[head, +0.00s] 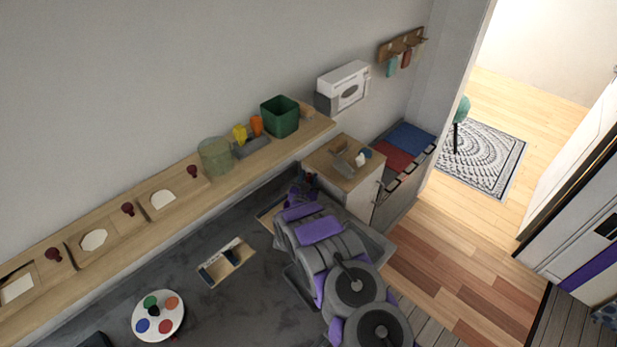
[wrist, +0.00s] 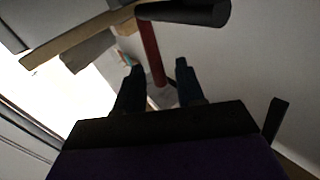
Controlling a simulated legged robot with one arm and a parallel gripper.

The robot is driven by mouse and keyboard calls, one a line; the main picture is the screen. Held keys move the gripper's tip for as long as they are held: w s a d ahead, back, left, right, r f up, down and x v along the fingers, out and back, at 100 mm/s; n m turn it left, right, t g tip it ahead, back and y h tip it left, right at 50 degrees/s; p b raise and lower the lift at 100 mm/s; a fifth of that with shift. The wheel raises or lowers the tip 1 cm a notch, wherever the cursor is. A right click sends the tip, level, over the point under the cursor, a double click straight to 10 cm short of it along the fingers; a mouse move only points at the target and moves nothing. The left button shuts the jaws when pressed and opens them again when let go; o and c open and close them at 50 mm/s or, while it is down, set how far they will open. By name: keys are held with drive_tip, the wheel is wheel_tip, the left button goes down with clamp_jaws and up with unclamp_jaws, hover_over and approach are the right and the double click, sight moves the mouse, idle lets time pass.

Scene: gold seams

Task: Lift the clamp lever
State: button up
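My gripper (wrist: 159,66) shows in the wrist view with its two dark fingers apart. A red bar (wrist: 151,50) with a thick black grip (wrist: 190,13) across its top stands ahead of the fingers; it looks like the clamp lever. The bar's lower end shows in the gap between the fingertips, but I cannot tell whether it is between them in depth or touching. In the head view my gripper (head: 303,183) is small and dark beside the wooden-topped cabinet, and my arm hides what lies below it. The lever is not clear there.
A cabinet (head: 364,203) with small items on top stands close to my gripper. A long wooden shelf (head: 232,171) along the wall holds a green bin (head: 280,116), cups and boards with dark red knobs. A round paint palette (head: 158,314) and a small wooden tray (head: 241,269) lie lower left.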

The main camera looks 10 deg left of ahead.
drive_tip(key=shift+w+d, duration=0.1)
drive_tip(key=shift+w, duration=0.55)
drive_tip(key=shift+r, duration=0.1)
clamp_jaws()
